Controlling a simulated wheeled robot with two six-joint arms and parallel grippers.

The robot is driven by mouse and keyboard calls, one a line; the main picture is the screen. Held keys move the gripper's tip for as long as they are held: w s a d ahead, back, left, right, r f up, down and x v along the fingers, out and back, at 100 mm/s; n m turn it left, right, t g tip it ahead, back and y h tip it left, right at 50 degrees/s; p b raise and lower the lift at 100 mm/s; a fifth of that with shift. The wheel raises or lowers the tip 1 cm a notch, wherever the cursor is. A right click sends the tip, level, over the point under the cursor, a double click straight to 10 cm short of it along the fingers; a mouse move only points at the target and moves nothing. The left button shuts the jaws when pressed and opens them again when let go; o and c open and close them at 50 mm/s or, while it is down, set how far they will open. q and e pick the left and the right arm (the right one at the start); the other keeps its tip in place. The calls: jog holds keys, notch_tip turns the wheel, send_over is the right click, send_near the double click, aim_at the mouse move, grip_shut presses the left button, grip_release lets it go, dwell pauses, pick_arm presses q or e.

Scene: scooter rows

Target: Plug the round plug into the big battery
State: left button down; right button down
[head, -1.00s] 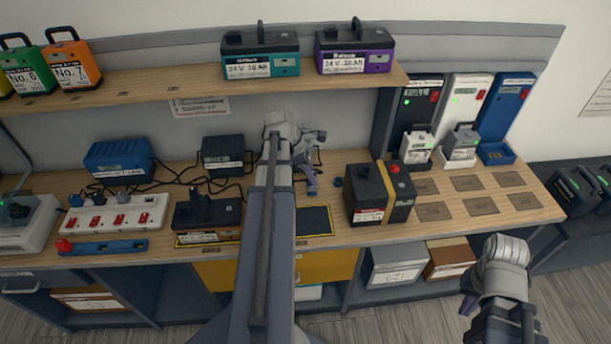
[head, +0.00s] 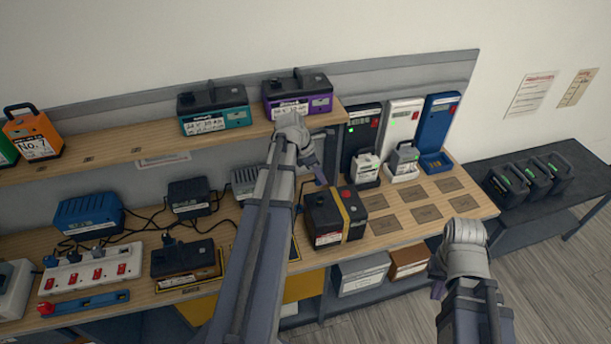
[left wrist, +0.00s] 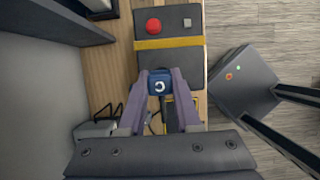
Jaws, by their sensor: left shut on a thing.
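The big battery (head: 326,224) is a dark box with a yellow strap and a red knob on top, standing on the workbench. It also shows in the left wrist view (left wrist: 172,62), with a small grey square fitting beside the red knob. My left gripper (head: 319,176) is above the bench, close to the battery's back left side. In the left wrist view its purple fingers (left wrist: 160,86) are shut on a blue plug (left wrist: 160,80) with a white round mark.
A shelf (head: 150,150) with a teal battery (head: 213,110) and a purple battery (head: 298,95) runs above the bench. Chargers (head: 401,130) stand behind the big battery. A power strip (head: 90,272) and corded boxes fill the left. Bare marked pads (head: 410,193) lie to the right.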

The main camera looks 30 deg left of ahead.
pick_arm(q)
jog(key=shift+w+d+r, duration=0.2)
jog(key=shift+r, duration=0.05)
jog(key=shift+f, duration=0.1)
jog(key=b, duration=0.7)
send_over(324, 198)
jog(key=s, duration=0.1)
jog(key=f, duration=0.4)
jog(key=a+f, duration=0.1)
jog(key=f, duration=0.2)
jog(key=shift+s, duration=0.1)
jog(key=shift+f+b, duration=0.95)
jog(key=shift+b, duration=0.05)
dwell(0.9)
jog(key=c, duration=0.5)
grip_release()
jog(key=shift+r, duration=0.15)
jog(key=p+v, duration=0.7)
jog(key=shift+s+r, duration=0.1)
jog(key=shift+r, duration=0.2)
